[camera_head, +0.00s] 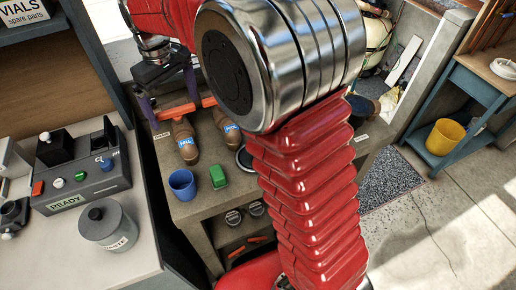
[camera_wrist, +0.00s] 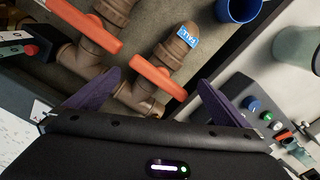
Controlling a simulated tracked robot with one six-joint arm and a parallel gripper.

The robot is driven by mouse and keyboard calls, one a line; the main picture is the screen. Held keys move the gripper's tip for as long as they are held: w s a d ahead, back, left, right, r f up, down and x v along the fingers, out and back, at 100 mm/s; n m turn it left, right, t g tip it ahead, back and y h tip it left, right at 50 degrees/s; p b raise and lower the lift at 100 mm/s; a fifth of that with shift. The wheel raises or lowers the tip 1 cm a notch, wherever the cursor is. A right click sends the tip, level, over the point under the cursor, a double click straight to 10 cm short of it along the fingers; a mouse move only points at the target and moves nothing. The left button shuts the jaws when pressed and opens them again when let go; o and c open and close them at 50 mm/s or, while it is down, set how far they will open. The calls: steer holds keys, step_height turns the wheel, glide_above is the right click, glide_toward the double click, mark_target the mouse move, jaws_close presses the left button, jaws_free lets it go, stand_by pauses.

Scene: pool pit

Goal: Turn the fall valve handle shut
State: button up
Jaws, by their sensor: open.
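The fall valve has an orange lever handle (camera_head: 175,112) on a brown pipe with a blue label (camera_head: 185,144) that seems to read FALL. In the wrist view this handle (camera_wrist: 158,76) lies across its pipe, and the blue label (camera_wrist: 189,36) is beyond it. My gripper (camera_head: 169,97) is above the valves, with its purple fingers spread. In the wrist view my gripper (camera_wrist: 159,80) is open, and the handle appears between the fingertips. I see no clear contact and cannot tell the height gap.
A second orange handle (camera_wrist: 90,28) sits on the neighbouring pipe, close beside the left finger. A blue cup (camera_head: 182,184) and a green block (camera_head: 218,176) stand in front of the pipes. A control box (camera_head: 82,182) and a grey canister (camera_head: 108,225) are at left.

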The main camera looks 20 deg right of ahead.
steer(key=n, duration=0.5)
steer(key=shift+n, duration=0.4)
steer(key=n, duration=0.6)
step_height(320, 180, up, 14)
steer(key=m+t, duration=0.1)
steer(key=m, duration=0.8)
glide_toward(175, 109)
steer(key=s+d, duration=0.2)
steer(key=s+d+f+m+t, duration=0.2)
steer(key=s+d+m, duration=0.2)
steer(key=s, duration=0.7)
steer(key=s+d+f+m+t, duration=0.2)
steer(key=s+d+m, duration=0.2)
steer(key=s+d, duration=0.3)
steer(key=shift+s+f+m+t, duration=0.3)
steer(key=shift+s+f+m, duration=0.1)
steer(key=shift+s, duration=2)
